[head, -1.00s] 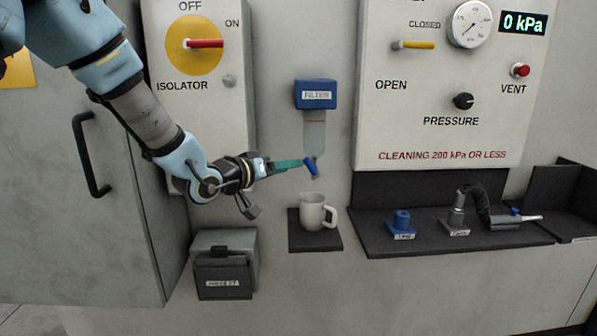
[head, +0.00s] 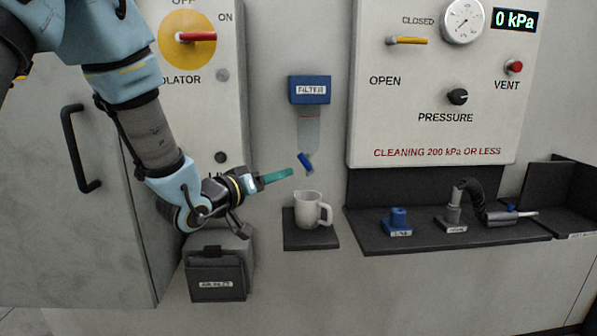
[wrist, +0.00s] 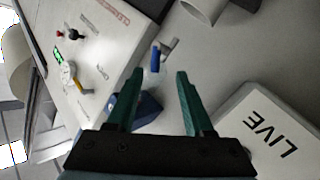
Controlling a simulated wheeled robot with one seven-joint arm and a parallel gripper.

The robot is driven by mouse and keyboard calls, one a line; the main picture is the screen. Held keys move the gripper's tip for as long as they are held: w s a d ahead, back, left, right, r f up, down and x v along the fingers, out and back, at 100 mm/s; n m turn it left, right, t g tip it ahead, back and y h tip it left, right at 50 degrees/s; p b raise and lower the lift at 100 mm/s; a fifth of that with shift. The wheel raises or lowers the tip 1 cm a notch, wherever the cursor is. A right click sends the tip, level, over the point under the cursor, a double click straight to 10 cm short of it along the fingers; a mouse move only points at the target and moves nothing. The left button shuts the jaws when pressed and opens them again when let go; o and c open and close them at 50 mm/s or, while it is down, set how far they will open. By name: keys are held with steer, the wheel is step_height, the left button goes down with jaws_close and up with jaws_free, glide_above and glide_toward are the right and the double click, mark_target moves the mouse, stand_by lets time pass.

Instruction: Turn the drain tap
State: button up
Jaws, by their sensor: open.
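The drain tap (head: 305,162) is a small blue lever below the clear bowl of the filter (head: 310,90). It is tilted, its upper end leaning left. In the wrist view the blue tap (wrist: 155,58) shows just beyond the fingertips, near the middle. My gripper (head: 290,173) has green fingers and is to the left of the tap and slightly lower, with a small gap between them. In the wrist view my gripper (wrist: 160,75) is open, with nothing between its fingers. The blue filter head (wrist: 150,108) is partly hidden behind the left finger there.
A pale jug (head: 311,209) stands on a dark shelf (head: 308,243) below the tap. A dark box (head: 217,277) is below my wrist. The isolator panel (head: 205,110) is left and the pressure panel (head: 430,125) right. A tool shelf (head: 430,237) holds a blue fitting (head: 398,220).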

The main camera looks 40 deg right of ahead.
mark_target(303, 163)
steer(key=shift+t+h, duration=0.4)
steer(key=p+x, duration=0.1)
steer(key=x, duration=0.2)
steer(key=p+x, duration=0.1)
steer(key=x, duration=0.2)
steer(key=p+x, duration=0.1)
steer(key=x, duration=0.3)
steer(key=shift+s+r, duration=0.15)
steer(key=shift+r, duration=0.15)
jaws_close()
